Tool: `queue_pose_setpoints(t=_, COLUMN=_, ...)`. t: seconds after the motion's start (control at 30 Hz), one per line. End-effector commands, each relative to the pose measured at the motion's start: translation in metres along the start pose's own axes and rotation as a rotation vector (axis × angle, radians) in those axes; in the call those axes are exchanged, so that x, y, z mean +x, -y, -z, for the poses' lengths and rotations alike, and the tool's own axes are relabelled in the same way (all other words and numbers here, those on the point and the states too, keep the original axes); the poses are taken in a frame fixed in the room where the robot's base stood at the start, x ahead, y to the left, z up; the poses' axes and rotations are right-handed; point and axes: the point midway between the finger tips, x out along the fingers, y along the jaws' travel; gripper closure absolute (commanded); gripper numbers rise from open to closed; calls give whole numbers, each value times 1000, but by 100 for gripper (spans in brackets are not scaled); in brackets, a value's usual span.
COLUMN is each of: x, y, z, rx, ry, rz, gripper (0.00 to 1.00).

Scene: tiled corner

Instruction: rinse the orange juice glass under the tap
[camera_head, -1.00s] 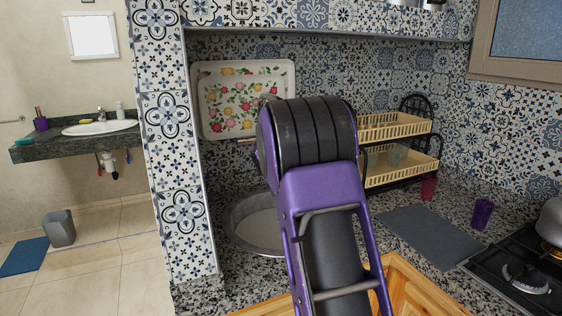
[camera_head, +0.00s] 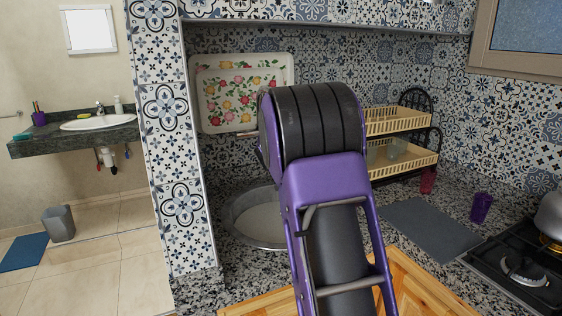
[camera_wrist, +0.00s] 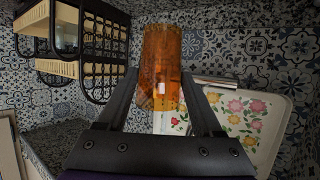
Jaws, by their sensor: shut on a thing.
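My gripper (camera_wrist: 158,105) is shut on an orange glass (camera_wrist: 161,62) in the wrist view. The glass sits between the two dark fingers, with the flowered tray behind it. In the head view my purple and black arm hides the gripper and the orange glass. The round metal sink (camera_head: 238,222) is left of my arm, partly hidden by it. The tap at this sink is not clearly visible; my arm may cover it.
A flowered tray (camera_head: 218,122) leans on the tiled wall behind the sink. A two-tier dish rack (camera_head: 398,160) stands right of my arm. A red cup (camera_head: 428,180), a purple cup (camera_head: 481,208), a grey mat (camera_head: 430,232) and a stove (camera_head: 520,268) are further right. A tiled pillar (camera_head: 172,150) borders the left.

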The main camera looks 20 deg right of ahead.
Motion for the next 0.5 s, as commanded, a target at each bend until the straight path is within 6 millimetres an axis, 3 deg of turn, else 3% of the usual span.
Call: queue_pose_setpoints(t=0.5, x=-32, y=-11, z=-14, rx=0, ry=-2, rz=0, gripper=100)
